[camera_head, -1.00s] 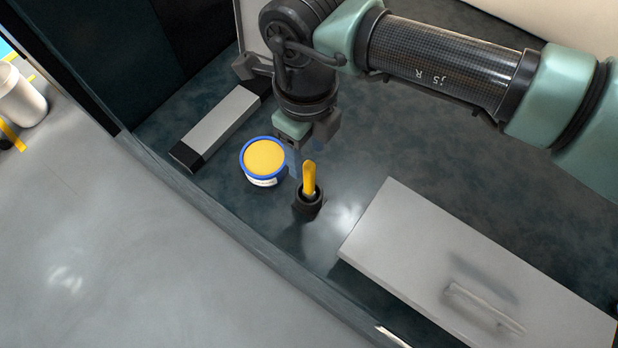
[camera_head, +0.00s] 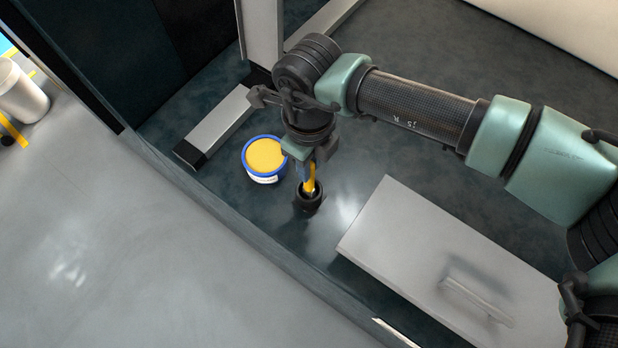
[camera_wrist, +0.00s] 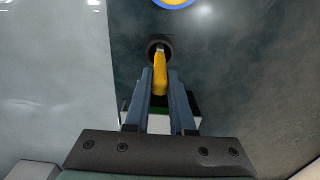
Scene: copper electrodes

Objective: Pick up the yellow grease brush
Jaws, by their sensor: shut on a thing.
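The yellow grease brush (camera_head: 311,181) stands upright in a small black round holder (camera_head: 308,203) on the dark bench. In the head view my gripper (camera_head: 308,178) is over the holder with its fingers at the brush handle, which they partly cover. In the wrist view the brush (camera_wrist: 160,75) lies between the two blue-grey fingers (camera_wrist: 160,88), which are shut on the handle. The brush's lower end is inside the holder (camera_wrist: 159,44) and hidden.
A blue-rimmed tub with a yellow top (camera_head: 265,156) stands close to the left of the holder. A grey bar with black ends (camera_head: 217,128) lies behind it. A grey panel with a handle (camera_head: 440,262) is at the right. The bench's front edge runs close by.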

